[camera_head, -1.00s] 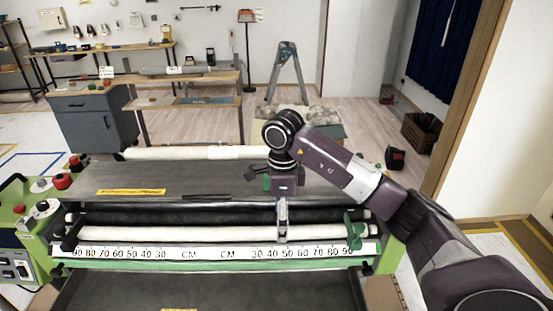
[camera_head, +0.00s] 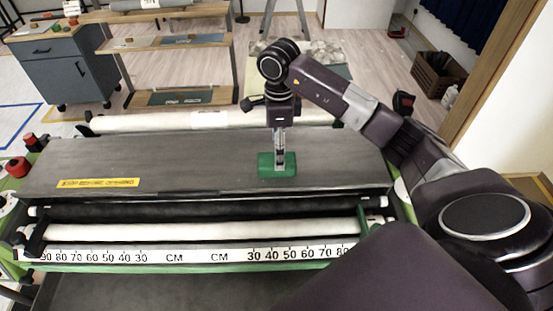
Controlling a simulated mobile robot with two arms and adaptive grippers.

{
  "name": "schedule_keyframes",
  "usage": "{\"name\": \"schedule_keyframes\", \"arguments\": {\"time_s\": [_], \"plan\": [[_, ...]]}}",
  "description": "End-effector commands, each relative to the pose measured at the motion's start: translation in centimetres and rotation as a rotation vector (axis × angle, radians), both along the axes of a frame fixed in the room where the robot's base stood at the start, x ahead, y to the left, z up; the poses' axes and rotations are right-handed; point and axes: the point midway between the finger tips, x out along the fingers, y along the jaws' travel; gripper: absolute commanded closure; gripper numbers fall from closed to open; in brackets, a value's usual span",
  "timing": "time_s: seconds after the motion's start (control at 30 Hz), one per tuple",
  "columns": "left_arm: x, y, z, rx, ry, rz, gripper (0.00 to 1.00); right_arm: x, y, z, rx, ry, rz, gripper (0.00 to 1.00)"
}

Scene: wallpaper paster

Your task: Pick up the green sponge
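The green sponge (camera_head: 265,168) lies on the dark flat top of the wallpaper paster (camera_head: 205,166), right of its middle. My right gripper (camera_head: 280,163) points straight down, with its fingertips at the sponge. The fingers are seen edge-on and overlap the sponge, so I cannot tell whether they are open or shut on it. The sponge appears to rest on the surface. My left gripper is not in view.
A white roll (camera_head: 180,121) runs along the back of the machine and another (camera_head: 210,231) along its front, above a centimetre scale (camera_head: 195,254). A yellow label (camera_head: 97,183) is on the top at left. The surface around the sponge is clear.

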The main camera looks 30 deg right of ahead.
Motion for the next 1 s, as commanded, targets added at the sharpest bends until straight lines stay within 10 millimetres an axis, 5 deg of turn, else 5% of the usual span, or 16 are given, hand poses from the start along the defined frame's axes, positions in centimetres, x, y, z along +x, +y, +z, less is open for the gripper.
{"name": "schedule_keyframes", "arguments": {"time_s": [0.4, 0.67, 1.0], "plan": [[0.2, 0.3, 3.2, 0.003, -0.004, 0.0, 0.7, 0.3, 0.4, -4.8, 0.0, 0.001, -0.001, 0.32], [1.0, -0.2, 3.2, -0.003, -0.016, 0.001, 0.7, 0.3, 0.4, -5.3, -0.001, -0.002, 0.0, 0.32], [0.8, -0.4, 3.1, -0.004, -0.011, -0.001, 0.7, 0.3, 0.4, -5.2, -0.001, -0.002, 0.0, 0.68]]}}
